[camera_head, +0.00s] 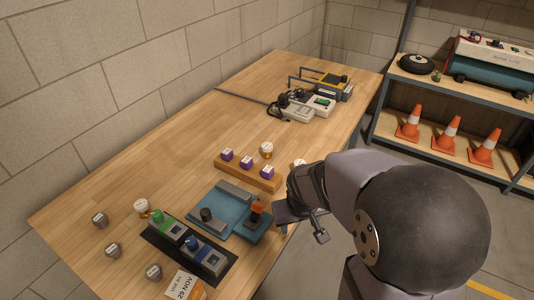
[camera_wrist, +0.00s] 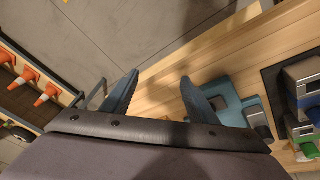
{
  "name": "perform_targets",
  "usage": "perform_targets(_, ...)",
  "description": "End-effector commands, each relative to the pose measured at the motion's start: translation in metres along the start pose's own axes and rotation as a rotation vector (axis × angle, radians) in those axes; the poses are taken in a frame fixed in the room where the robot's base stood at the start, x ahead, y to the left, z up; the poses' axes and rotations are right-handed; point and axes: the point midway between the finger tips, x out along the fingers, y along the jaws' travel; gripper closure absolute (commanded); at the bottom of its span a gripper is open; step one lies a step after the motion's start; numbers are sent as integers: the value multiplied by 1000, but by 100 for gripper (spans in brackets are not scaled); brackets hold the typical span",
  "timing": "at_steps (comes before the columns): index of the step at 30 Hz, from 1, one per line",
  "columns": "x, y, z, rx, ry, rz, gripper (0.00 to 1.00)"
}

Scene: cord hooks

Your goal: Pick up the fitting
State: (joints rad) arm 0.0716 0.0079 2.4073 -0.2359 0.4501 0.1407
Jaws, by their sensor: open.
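No single part is marked as the fitting. Several small grey metal pieces lie on the wooden bench (camera_head: 150,130) at the near left in the head view, one (camera_head: 100,219) nearest the wall, one (camera_head: 113,250) in front of it and one (camera_head: 153,272) further right. My gripper (camera_head: 300,222) is over the bench's right edge, right of the teal fixture (camera_head: 228,205), far from those pieces. In the wrist view my gripper (camera_wrist: 158,85) has its two fingers spread with nothing between them. The grey pieces do not show there.
A black tray (camera_head: 152,238) holds green-topped and blue-topped blocks. A wooden rack (camera_head: 233,172) holds purple blocks. Meters with cords (camera_head: 310,104) lie at the back. The bench's left middle is clear.

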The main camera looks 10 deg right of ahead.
Motion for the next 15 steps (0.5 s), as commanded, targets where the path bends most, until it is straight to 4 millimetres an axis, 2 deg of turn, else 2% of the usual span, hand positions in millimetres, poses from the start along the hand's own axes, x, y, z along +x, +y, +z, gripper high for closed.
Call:
perform_targets(1, 17, 13, -32, 2, 82, 24, 46)
perform_targets(6, 43, 44, -147, -29, 399, 41, 46)
perform_targets(9, 52, 51, -199, -67, 558, 1, 46)
perform_targets(12, 61, 49, -239, -116, 692, -71, 46)
perform_targets(15, 70, 43, -265, -171, 794, -168, 46)
